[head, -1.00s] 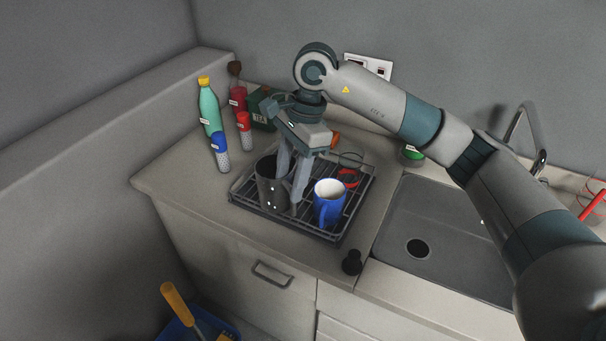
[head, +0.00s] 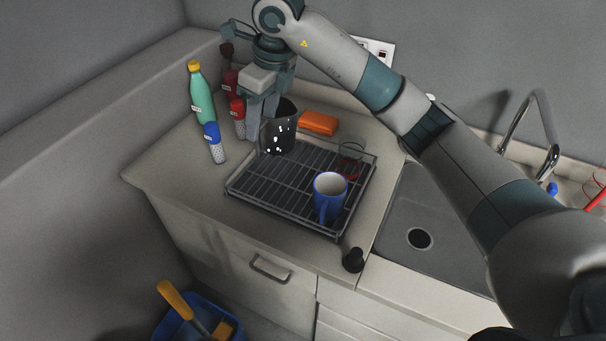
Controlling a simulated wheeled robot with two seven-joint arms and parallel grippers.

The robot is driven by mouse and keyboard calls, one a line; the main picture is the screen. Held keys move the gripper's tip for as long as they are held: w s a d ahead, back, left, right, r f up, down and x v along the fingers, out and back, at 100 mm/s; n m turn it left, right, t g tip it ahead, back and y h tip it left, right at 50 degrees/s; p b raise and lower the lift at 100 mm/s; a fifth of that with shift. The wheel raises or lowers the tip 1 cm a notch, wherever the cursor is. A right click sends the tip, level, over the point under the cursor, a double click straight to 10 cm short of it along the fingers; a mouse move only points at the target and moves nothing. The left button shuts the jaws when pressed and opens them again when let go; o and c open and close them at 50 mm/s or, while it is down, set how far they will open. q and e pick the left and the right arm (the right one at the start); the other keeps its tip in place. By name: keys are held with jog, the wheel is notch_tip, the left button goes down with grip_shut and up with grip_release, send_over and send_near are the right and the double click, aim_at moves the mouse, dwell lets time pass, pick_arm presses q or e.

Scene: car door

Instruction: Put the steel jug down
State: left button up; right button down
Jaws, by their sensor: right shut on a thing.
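The steel jug (head: 281,132) is dark and shiny and stands upright at the back left of the dish rack (head: 262,180). My right gripper (head: 258,130) comes down from above and is shut on the jug at its left side, fingers pointing down. The jug's lower edge overlaps the rack's back edge in the picture, and I cannot tell whether it touches the counter or hangs above it. My left gripper is not in view.
A blue mug (head: 329,197) and a clear glass (head: 352,153) stand on the rack. An orange sponge (head: 318,123) lies behind. A green bottle (head: 201,92) and shakers (head: 214,143) stand left of the gripper. The sink (head: 425,215) is to the right.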

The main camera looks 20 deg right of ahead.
notch_tip(320, 180, down, 6)
jog(key=shift+r+p, duration=0.1)
jog(key=shift+p, duration=1.15)
notch_tip(320, 180, down, 4)
jog(key=shift+f+p, duration=0.1)
jog(key=shift+p, duration=0.85)
jog(key=shift+f, duration=0.1)
